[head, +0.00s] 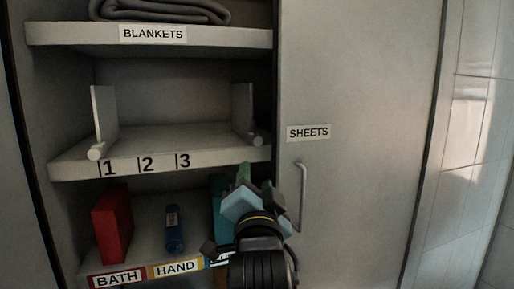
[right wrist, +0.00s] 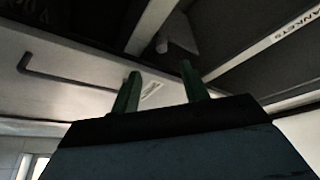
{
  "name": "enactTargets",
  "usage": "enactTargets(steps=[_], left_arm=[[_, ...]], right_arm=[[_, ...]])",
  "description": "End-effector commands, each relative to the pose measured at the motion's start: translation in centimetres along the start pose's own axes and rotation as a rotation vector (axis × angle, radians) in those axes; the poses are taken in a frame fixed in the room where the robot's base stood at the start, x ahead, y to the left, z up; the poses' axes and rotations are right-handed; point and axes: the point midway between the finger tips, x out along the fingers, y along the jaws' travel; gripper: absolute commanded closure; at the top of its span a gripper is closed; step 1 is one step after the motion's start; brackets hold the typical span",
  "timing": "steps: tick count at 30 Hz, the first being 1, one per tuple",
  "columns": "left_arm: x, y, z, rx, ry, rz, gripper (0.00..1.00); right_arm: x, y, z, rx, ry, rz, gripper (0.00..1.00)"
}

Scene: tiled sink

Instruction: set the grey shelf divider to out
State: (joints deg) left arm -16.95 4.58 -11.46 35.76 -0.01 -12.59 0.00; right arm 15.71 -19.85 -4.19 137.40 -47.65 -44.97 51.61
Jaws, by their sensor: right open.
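Two upright divider plates stand on the middle shelf (head: 140,140) in the head view. The left plate (head: 104,112) is pale, with a round knob at its foot near mark 1. The right plate (head: 242,108) is greyer, stands near the right end beyond mark 3, and has a similar knob (head: 258,140). A knob also shows in the right wrist view (right wrist: 162,46), beyond the fingers. My right gripper (head: 243,171) is open and empty, with green fingers (right wrist: 160,88), just below the shelf's front edge at the right, apart from the knob. My left gripper is not in view.
A closed door labelled SHEETS (head: 360,110) with a bar handle (head: 302,190) is right of my gripper. The BLANKETS shelf (head: 225,38) is above. The lower shelf holds a red block (head: 112,225), a blue bottle (head: 174,230) and a teal item (head: 217,200) partly behind my gripper.

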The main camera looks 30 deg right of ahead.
Motion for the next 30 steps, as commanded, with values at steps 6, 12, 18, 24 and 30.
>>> enactTargets(steps=[6, 12, 18, 24, 30], left_arm=[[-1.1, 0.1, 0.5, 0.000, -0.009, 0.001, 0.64], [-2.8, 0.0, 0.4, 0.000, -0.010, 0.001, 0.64], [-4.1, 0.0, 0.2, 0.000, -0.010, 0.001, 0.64], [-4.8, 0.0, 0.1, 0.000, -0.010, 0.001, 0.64], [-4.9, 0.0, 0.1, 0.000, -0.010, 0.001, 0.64]], right_arm=[[2.1, -0.2, -0.9, 0.009, 0.016, 0.002, 0.55], [6.5, -0.4, -1.1, 0.007, 0.016, 0.000, 0.55], [10.4, -0.3, -1.0, 0.008, 0.014, 0.001, 0.55], [12.6, -0.2, -0.9, 0.009, 0.012, 0.002, 0.55], [13.2, -0.1, -0.8, 0.012, 0.012, 0.002, 0.55]])
